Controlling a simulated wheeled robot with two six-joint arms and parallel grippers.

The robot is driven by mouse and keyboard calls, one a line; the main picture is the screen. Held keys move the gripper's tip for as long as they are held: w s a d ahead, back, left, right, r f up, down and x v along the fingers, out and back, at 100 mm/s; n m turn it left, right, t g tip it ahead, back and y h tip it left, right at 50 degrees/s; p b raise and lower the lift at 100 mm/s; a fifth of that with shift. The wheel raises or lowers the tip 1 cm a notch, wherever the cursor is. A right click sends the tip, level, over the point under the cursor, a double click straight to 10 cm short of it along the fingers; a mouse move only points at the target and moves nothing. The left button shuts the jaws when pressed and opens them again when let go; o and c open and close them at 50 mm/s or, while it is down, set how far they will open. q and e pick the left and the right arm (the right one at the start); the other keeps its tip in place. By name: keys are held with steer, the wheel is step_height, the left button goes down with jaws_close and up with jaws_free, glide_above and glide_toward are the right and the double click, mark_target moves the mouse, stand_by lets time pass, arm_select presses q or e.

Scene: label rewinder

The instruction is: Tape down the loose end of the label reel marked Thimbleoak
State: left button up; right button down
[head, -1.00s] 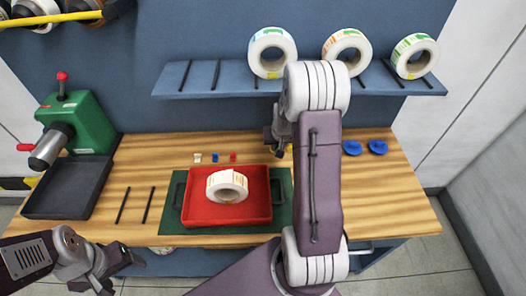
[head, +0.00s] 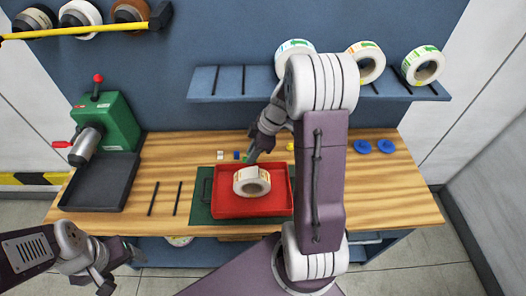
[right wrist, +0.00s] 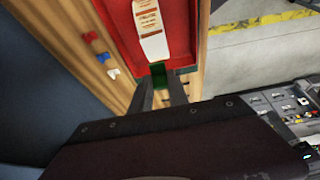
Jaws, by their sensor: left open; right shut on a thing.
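A white label reel (head: 251,181) with orange-brown print lies in the red tray (head: 226,207). I cannot read a name on it. In the right wrist view its white printed strip (right wrist: 150,30) runs down the tray towards my fingers. My right gripper (head: 255,151) is at the tray's back edge, just behind the reel. It is shut on a small green piece (right wrist: 158,72); whether that touches the strip I cannot tell. My left gripper (head: 121,271) is open and empty, low at the left in front of the bench.
Small white (head: 220,155) and blue (head: 236,155) pieces sit behind the tray; a red one (right wrist: 89,37) is beside them. A green machine (head: 107,122) with a dark tray (head: 97,182) stands at left. More reels (head: 422,65) stand on the shelf. Blue discs (head: 387,146) lie at right.

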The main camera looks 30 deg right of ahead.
mark_target(250, 173)
steer(key=shift+d, duration=0.2)
steer(key=shift+d+f, duration=0.15)
steer(key=shift+f, duration=0.1)
steer(key=shift+a+f+b, duration=0.25)
steer(key=shift+f+b, duration=0.45)
steer(key=shift+d+f+b, duration=0.15)
steer(key=shift+f+b, duration=0.4)
steer(key=shift+f, duration=0.4)
steer(key=shift+f+b, duration=0.4)
steer(key=shift+f, duration=0.25)
arm_select(q)
steer(key=shift+d+f+b, duration=0.2)
steer(key=shift+f+b, duration=0.5)
steer(key=shift+f, duration=0.8)
steer(key=shift+d+f+b, duration=0.15)
steer(key=shift+f+b, duration=0.55)
steer(key=shift+f, duration=0.75)
arm_select(e)
steer(key=shift+f, duration=1.3)
arm_select(q)
steer(key=shift+f+b, duration=0.3)
steer(key=shift+b, duration=0.05)
arm_select(e)
steer(key=shift+f, duration=0.25)
steer(key=shift+s, duration=0.1)
steer(key=c, duration=1.2)
jaws_free()
